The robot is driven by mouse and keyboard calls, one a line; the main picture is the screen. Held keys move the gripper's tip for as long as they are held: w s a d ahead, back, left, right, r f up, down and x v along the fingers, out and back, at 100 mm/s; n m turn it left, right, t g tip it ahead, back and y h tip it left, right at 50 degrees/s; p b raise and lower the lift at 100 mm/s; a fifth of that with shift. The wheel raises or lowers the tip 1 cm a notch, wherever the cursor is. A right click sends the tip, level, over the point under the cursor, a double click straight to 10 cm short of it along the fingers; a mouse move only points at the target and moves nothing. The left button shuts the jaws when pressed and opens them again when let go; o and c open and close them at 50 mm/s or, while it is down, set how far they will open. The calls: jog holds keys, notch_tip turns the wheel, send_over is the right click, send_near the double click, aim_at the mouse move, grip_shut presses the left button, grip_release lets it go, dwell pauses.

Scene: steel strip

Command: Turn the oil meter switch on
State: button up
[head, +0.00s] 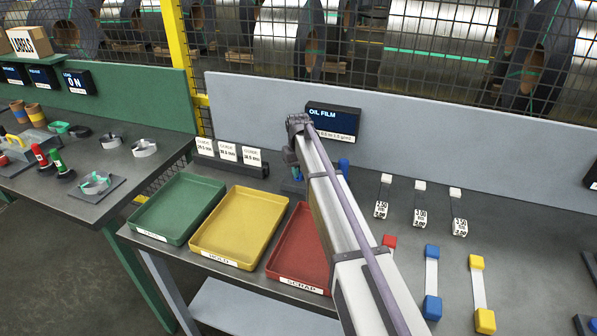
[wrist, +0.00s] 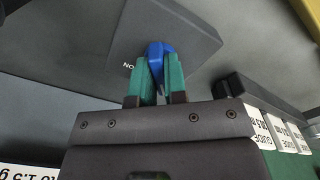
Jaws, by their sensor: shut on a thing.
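The oil meter (head: 333,121) is a dark box with an "OIL FILM" display against the grey back panel in the head view; part of its text is hidden by my arm. In the wrist view, a blue switch lever (wrist: 156,53) rises from a dark grey switch box (wrist: 190,35). In the head view my arm covers most of the switch area.
Green (head: 180,208), yellow (head: 240,226) and red (head: 299,250) trays are left of my arm. A dark block with white cards (head: 229,157) is behind them. Tagged strips (head: 419,203) and coloured-end pieces (head: 432,283) lie to the right, with bare bench between.

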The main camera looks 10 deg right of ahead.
grip_shut()
jog(key=shift+m, duration=0.3)
jog(key=m, duration=0.2)
jog(key=shift+m, duration=0.4)
jog(key=m, duration=0.4)
jog(key=shift+m, duration=0.3)
jog(key=m, duration=0.4)
jog(key=shift+m, duration=1.9)
